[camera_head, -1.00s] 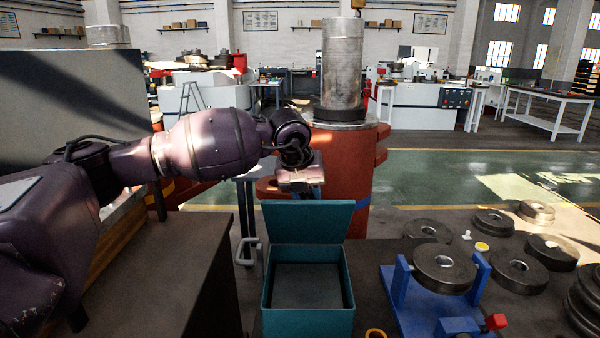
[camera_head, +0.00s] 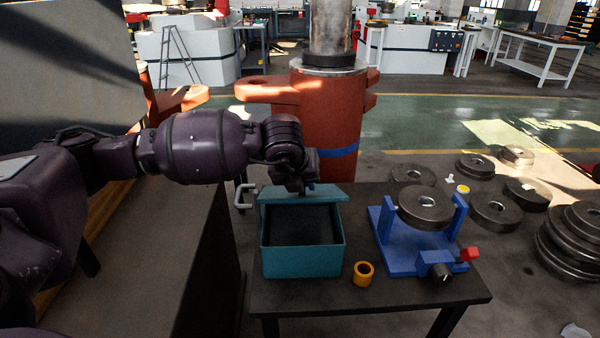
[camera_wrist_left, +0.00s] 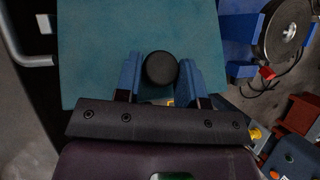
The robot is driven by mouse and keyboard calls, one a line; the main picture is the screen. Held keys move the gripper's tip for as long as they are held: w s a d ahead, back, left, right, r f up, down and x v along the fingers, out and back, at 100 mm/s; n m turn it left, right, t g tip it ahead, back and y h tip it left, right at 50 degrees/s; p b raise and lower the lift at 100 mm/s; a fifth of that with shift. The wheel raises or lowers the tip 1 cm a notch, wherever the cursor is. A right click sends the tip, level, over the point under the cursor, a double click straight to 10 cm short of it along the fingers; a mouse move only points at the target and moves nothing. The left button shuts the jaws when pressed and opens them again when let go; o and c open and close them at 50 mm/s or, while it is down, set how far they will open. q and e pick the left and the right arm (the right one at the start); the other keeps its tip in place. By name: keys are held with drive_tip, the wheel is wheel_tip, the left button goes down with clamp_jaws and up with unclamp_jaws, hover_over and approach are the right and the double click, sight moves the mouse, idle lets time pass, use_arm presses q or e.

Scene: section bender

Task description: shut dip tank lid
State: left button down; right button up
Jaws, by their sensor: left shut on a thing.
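The teal dip tank (camera_head: 302,262) stands on the dark bench with its dark inside showing. Its lid (camera_head: 330,194) is raised at the back edge and shows as a thin, foreshortened strip, so the lid is open. My left gripper (camera_head: 297,187) is at the lid. In the left wrist view the teal lid (camera_wrist_left: 100,50) fills the upper middle. The two blue fingers of my left gripper (camera_wrist_left: 160,75) are shut on the round black knob (camera_wrist_left: 161,67) on the lid. My right gripper is not in view.
A blue stand (camera_head: 400,258) with a black roller ring (camera_head: 425,207) stands right of the tank. An orange ring (camera_head: 363,273) lies by the tank's front right corner. A grey handle (camera_head: 243,196) is at left. Behind stands a red machine column (camera_head: 325,110).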

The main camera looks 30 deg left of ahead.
use_arm(q)
drive_tip(key=shift+s+f, duration=0.1)
drive_tip(key=shift+f, duration=0.15)
drive_tip(key=c, duration=0.7)
unclamp_jaws()
drive_tip(key=shift+c, duration=0.2)
drive_tip(key=shift+r, duration=0.1)
drive_tip(key=shift+s+r, duration=0.15)
drive_tip(key=shift+r, duration=0.4)
drive_tip(key=p+v, duration=0.2)
drive_tip(key=v, duration=0.7)
drive_tip(key=shift+s+d+r, duration=0.15)
drive_tip(key=shift+s+r, duration=0.1)
